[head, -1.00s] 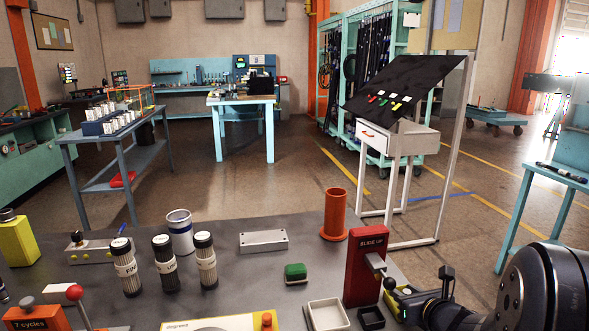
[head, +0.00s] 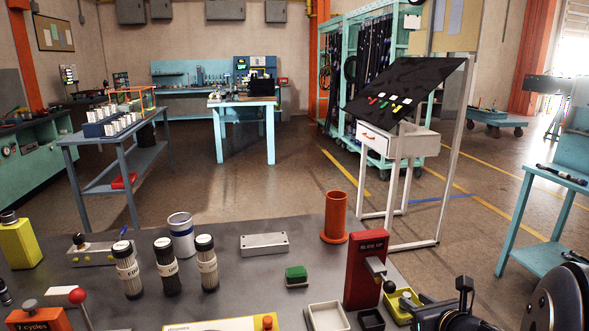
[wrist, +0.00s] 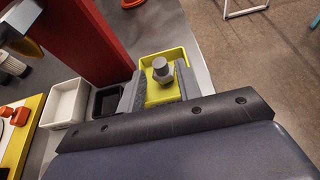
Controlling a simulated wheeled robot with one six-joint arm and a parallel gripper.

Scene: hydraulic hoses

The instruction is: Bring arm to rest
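My gripper (wrist: 160,90) is open in the wrist view, with its two grey fingers apart. Beyond and between them is a small yellow tray (wrist: 182,62), with a grey metal fitting (wrist: 161,70) in it. I see nothing held between the fingers. In the head view my gripper (head: 424,304) is at the bottom right, just right of the yellow tray (head: 391,308), and my arm is partly cut off by the frame edge.
A red upright block (head: 365,270) with a lever stands left of the yellow tray. A black tray (head: 371,320) and a white tray (head: 328,317) lie nearby. An orange cylinder (head: 335,215), a green block (head: 296,274) and several filters (head: 166,267) stand on the grey bench.

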